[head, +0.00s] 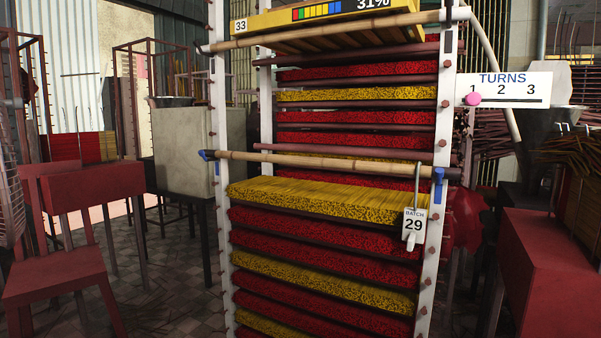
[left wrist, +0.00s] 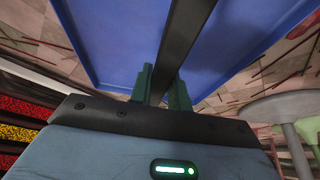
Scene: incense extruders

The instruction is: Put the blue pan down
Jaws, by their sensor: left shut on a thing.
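The blue pan (left wrist: 118,42) fills the upper middle of the left wrist view, with a raised rim along its edges. A dark bar (left wrist: 186,38) crosses it and runs down between the green fingers of my left gripper (left wrist: 162,86). The left gripper is shut on this bar, which looks like part of the pan. The pan's far end is cut off by the frame. I cannot tell whether it touches anything below. Neither gripper nor the pan shows in the head view, and my right gripper is out of sight.
A tall rack (head: 222,185) holds red and yellow incense layers, with a bamboo pole (head: 310,160) across it and a batch 29 tag (head: 413,226). A red chair-like stand (head: 60,265) is at left, a red box (head: 545,265) at right. Patterned floor (head: 180,270) shows between.

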